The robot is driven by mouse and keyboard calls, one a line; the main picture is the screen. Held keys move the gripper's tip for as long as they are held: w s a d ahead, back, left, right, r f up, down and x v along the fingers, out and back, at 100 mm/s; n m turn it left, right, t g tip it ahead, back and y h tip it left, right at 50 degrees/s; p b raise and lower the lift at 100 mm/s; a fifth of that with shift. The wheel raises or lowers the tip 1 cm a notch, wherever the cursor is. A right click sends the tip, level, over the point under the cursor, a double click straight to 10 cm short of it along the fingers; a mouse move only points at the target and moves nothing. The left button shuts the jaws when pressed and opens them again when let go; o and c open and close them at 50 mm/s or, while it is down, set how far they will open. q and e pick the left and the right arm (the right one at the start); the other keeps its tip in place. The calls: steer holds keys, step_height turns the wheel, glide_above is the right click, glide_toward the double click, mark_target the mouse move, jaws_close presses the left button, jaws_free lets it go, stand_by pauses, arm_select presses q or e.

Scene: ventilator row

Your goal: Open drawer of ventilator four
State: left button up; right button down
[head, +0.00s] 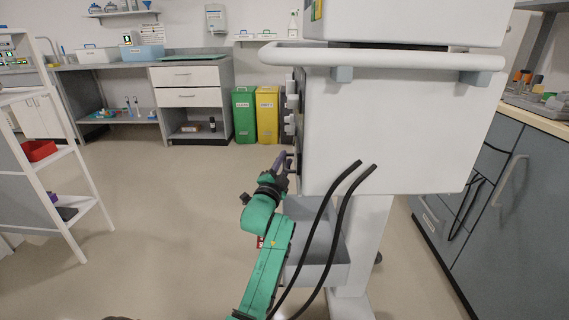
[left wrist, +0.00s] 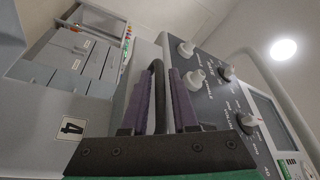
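The ventilator (head: 400,135) is a white cabinet on a stand, close in front on the right, its side towards me in the head view. My left gripper (head: 284,160) is at the lower left edge of the cabinet. In the left wrist view its purple fingers (left wrist: 161,95) stand apart on both sides of a dark bar handle (left wrist: 157,85), with some gap visible. Contact is hard to tell. The drawer front is mostly hidden. My right gripper is not in view.
A rail (head: 380,57) runs around the ventilator's top. Two black hoses (head: 330,215) cross in front of its stand. A white shelf rack (head: 60,160) stands at left, grey cabinets (head: 490,200) at right. The floor (head: 165,220) between rack and ventilator is clear.

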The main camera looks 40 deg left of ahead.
arm_select(q)
jaws_close()
steer(key=shift+s+f, duration=0.1)
stand_by(1.2)
